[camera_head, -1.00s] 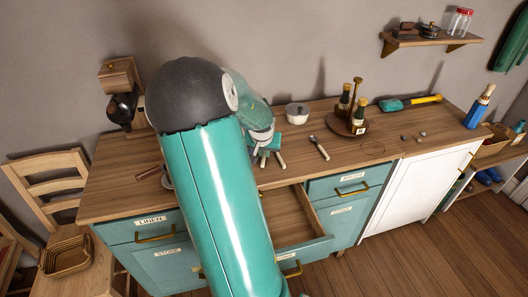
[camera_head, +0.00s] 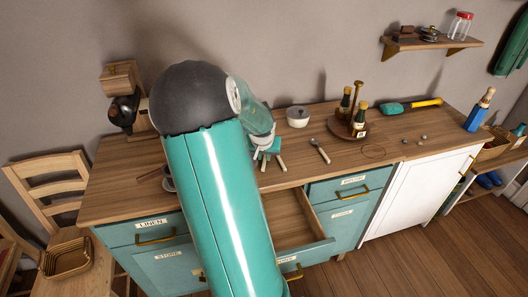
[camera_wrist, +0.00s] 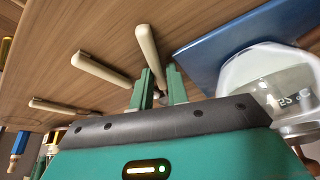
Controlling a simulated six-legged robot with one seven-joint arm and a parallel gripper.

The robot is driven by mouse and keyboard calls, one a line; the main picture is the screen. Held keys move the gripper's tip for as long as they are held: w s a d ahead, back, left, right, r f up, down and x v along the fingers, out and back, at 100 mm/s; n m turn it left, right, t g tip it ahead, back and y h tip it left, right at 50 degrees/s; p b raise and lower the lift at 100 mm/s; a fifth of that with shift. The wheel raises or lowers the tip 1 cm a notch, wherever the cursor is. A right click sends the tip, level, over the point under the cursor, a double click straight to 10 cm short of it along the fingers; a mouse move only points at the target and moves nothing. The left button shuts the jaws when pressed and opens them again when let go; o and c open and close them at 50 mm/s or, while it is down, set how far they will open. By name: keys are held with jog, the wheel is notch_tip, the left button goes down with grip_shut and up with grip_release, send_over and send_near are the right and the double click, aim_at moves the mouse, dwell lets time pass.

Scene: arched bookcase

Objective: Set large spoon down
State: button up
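My gripper (camera_wrist: 160,82) is low over the counter, pointing down, partly hidden by my arm in the head view. Several pale rods (camera_wrist: 100,68) spread out on or just above the wood beside the fingertips. One rod's end reaches toward the gap; contact cannot be told.
An open drawer (camera_head: 318,244) juts out below the counter. A white lidded pot (camera_head: 298,115) and a round tray of bottles (camera_head: 340,130) stand behind. A blue flat thing (camera_wrist: 225,50) lies close to the fingers.

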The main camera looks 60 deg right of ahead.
jog(key=shift+s+f, duration=0.15)
jog(key=shift+s, duration=0.05)
jog(key=v, duration=1.2)
jog(key=shift+r, duration=0.3)
jog(key=shift+w, duration=0.15)
